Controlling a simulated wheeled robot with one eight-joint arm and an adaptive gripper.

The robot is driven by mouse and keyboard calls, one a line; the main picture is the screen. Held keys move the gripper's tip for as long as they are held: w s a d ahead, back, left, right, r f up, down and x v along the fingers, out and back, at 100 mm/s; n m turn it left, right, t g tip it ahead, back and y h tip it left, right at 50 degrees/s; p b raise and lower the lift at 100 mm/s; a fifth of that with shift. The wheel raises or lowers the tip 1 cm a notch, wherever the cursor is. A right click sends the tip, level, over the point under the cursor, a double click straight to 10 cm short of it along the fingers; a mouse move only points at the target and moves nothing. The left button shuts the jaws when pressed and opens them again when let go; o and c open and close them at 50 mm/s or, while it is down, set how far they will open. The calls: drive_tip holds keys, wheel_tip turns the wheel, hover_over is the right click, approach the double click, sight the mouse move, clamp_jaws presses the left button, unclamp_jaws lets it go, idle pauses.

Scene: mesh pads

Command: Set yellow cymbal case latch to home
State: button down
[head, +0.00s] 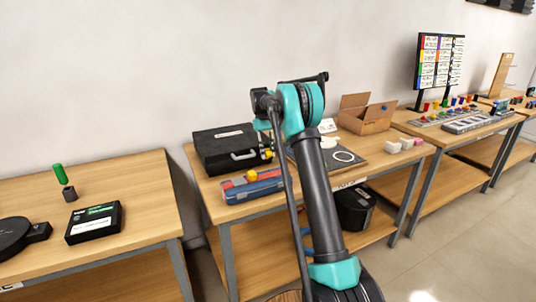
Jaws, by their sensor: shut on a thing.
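A black case (222,150) with a grey front handle lies flat on the middle table. A small yellow piece, the latch (267,154), shows at the case's right front end. My gripper (267,145) is at that end, small and dark and partly hidden by my own arm. It is shut on the yellow latch, as far as the view shows. The latch's exact angle is too small to tell.
A blue and red toolbox (254,188) lies just in front of the case. A dark board with a white ring (343,156) and an open cardboard box (367,114) are to the right. The left table (140,195) holds a black box (94,222) and a green cylinder (59,173).

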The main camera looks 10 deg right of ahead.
drive_tip(key=shift+w, duration=0.1)
idle(0.3)
drive_tip(key=c, duration=1.3)
unclamp_jaws()
drive_tip(key=v, duration=1.2)
drive_tip(key=shift+w+a+f, duration=0.1)
drive_tip(key=shift+w, duration=0.15)
